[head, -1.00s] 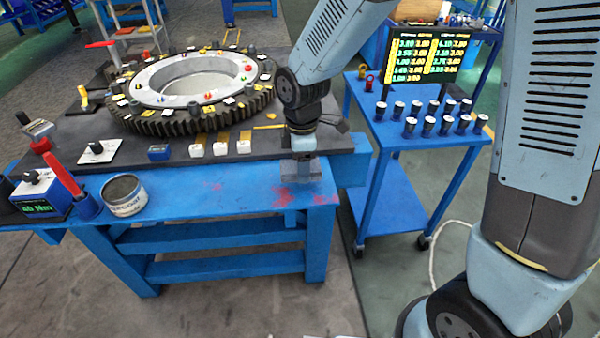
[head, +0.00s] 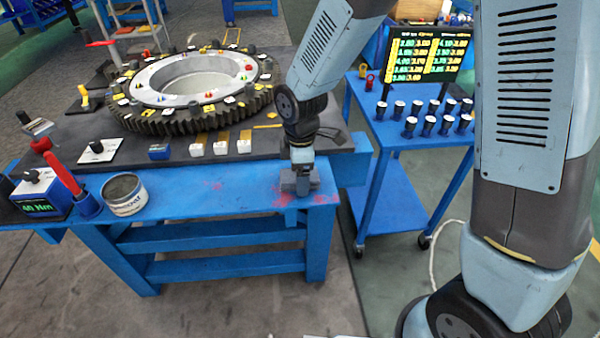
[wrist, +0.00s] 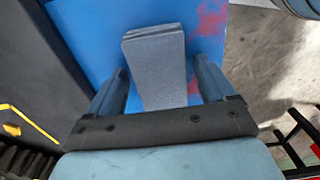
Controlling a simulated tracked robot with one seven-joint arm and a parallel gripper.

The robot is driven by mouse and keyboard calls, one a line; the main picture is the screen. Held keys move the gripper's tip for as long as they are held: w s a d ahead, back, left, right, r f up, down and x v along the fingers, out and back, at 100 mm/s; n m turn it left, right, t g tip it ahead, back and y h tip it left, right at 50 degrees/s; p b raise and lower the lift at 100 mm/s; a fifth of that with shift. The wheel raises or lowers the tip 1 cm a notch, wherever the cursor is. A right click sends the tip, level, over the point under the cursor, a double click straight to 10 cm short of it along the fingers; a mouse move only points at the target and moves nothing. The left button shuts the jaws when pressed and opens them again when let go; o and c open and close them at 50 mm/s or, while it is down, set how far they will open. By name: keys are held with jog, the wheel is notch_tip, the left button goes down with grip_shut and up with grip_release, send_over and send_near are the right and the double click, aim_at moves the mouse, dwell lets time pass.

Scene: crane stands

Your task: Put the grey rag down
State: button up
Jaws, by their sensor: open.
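The grey rag (wrist: 158,65), a folded flat strip, lies over the blue bench top in the wrist view. In the head view it is a small grey patch (head: 288,182) at the bench's front right, partly hidden by my gripper. My gripper (head: 303,190) points down over it there. In the wrist view my gripper (wrist: 162,75) is open, with one finger on each side of the rag. Gaps show between the fingers and the rag. I cannot tell whether the rag's hidden near end touches the gripper.
The blue bench (head: 235,200) has red stains near the rag. A tin can (head: 124,195) stands to the left. A large gear ring (head: 190,90) sits behind on a dark mat. A blue cart (head: 400,130) with several dark cups stands to the right.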

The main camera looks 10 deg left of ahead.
notch_tip(320, 180, up, 12)
jog(key=d+r+m+t, duration=0.1)
jog(key=d+r+m, duration=0.45)
jog(key=d, duration=0.25)
jog(key=s+d+r+m+t, duration=0.1)
jog(key=s+d+r+m, duration=0.2)
jog(key=d+m, duration=0.2)
jog(key=s+d+r+m+t, duration=0.2)
jog(key=s+d+r+m, duration=0.2)
jog(key=d, duration=0.6)
jog(key=s+d+r+m+t, duration=0.1)
jog(key=s+d+r+m, duration=0.2)
jog(key=d+m, duration=0.3)
jog(key=shift+s+d+r+t, duration=0.3)
jog(key=shift+s+d, duration=0.1)
jog(key=shift+d, duration=0.3)
